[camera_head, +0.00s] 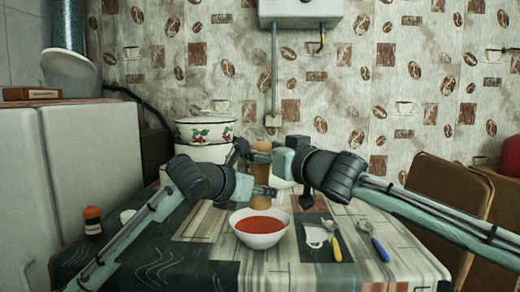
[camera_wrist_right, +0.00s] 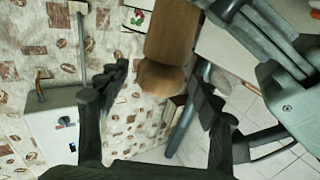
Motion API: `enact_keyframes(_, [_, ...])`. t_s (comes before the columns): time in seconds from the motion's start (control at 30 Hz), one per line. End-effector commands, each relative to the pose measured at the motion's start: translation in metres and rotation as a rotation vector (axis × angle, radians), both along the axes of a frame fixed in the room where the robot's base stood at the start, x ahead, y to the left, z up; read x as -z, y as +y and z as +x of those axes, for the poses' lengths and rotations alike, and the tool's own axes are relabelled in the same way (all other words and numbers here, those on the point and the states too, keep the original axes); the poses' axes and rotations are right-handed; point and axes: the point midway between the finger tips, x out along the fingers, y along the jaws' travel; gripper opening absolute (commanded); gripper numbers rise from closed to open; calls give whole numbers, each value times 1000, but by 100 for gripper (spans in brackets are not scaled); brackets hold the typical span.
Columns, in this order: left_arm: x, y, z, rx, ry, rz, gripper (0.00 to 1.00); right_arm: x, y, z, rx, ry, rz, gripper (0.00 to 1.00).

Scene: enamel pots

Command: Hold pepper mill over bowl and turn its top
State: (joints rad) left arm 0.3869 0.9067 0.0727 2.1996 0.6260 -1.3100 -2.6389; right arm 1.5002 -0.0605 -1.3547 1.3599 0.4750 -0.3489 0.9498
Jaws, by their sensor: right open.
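The wooden pepper mill (camera_head: 261,172) is upright at the middle of the head view, just behind and above the white bowl (camera_head: 259,241) of red soup or sauce. My left gripper (camera_head: 258,189) comes in from the left and is closed around the mill's body; its far finger is hidden. My right gripper (camera_head: 268,157) is at the mill's top from the right. In the right wrist view, the mill (camera_wrist_right: 172,38) reaches in between the spread fingers of my right gripper (camera_wrist_right: 161,75), with gaps on both sides.
A blue spoon (camera_head: 374,240) and a yellow-handled utensil (camera_head: 335,246) lie right of the bowl. An orange-capped jar (camera_head: 92,221) stands at the table's left edge. A cherry-patterned enamel pot (camera_head: 206,129) stands behind my left arm. The table front is clear.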

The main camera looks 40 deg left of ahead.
Motion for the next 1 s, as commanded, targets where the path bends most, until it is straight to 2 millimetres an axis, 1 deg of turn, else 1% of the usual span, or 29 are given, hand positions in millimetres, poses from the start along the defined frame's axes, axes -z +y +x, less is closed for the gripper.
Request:
enact_keyframes(0.03, [-1, 0, 0, 0, -2, 0, 3, -1, 5, 2, 0, -1, 0, 65])
enact_keyframes(0.13, [-1, 0, 0, 0, -2, 0, 3, 0, 11, 5, 0, -2, -1, 65])
enact_keyframes(0.43, [-1, 0, 0, 0, -2, 0, 3, 0, 13, 6, 0, 0, 0, 65])
enact_keyframes(0.47, [-1, 0, 0, 0, -2, 0, 3, 0, 12, 6, 0, 0, 0, 64])
enact_keyframes(0.87, [-1, 0, 0, 0, -2, 0, 3, 0, 12, 6, 0, 0, 0, 14])
enact_keyframes(1.0, [-1, 0, 0, 0, -2, 0, 3, 1, 15, 3, 13, 2, 3, 13])
